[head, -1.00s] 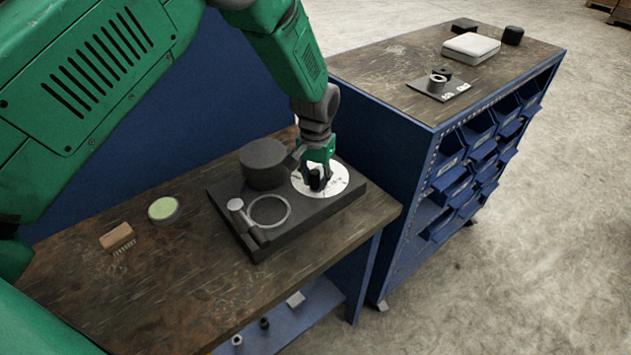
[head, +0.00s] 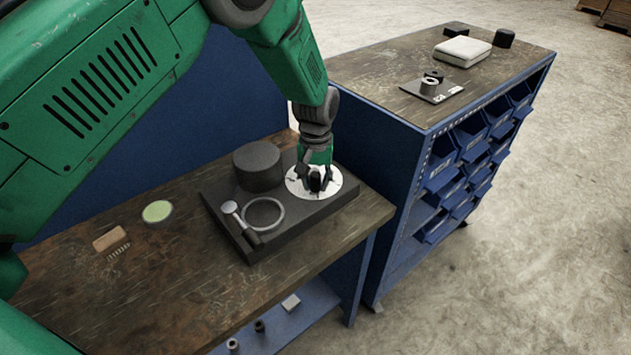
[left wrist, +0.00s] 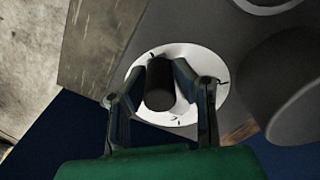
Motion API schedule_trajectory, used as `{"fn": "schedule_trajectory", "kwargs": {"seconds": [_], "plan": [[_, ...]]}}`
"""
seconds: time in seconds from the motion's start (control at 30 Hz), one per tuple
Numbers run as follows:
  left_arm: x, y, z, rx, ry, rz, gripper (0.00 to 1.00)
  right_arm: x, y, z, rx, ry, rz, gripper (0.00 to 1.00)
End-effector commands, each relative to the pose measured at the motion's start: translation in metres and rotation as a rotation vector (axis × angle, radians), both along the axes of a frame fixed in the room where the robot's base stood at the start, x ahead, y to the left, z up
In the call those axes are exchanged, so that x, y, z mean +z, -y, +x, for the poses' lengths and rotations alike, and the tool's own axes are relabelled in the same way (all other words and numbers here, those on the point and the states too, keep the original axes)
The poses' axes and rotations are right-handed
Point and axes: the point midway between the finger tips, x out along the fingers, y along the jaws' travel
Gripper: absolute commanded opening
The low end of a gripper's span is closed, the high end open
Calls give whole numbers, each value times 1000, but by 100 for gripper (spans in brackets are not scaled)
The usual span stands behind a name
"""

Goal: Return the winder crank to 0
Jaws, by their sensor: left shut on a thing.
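The winder stands on a dark base plate (head: 300,218) on the wooden bench. Its white dial (head: 330,187) lies at the right end of the plate, and the dark crank knob (head: 315,181) stands up over it. My left gripper (head: 316,176) reaches down from above and is shut on the knob. In the left wrist view the two fingers (left wrist: 160,88) clasp the black knob (left wrist: 159,98) from both sides over the white dial (left wrist: 206,72). The dial's small marks are too blurred to read. My right gripper is not in view.
A black cylinder (head: 258,167) and a grey ring (head: 263,214) with a silver-headed lever (head: 230,208) share the plate. A green-topped disc (head: 157,211) and a brown brush (head: 110,238) lie to the left. A blue bin cabinet (head: 398,190) stands close on the right.

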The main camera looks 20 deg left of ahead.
Motion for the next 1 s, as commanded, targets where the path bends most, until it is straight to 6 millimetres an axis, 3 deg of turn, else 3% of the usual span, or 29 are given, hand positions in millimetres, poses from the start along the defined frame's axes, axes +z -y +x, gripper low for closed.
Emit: {"fn": "schedule_trajectory", "kwargs": {"seconds": [0.07, 0.1, 0.13, 0.57, 1.0], "plan": [[-3, 3, -2, -3, -4, -3, 0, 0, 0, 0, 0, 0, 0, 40], [-3, 3, -2, -3, -4, -3, 33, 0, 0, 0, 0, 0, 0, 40], [-3, 2, -2, -3, -4, -3, 43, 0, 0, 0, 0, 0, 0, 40], [9, 1, 0, -2, 4, -2, 43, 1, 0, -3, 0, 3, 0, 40], [94, 2, 2, -3, 3, -2, 43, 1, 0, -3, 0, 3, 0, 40]]}}
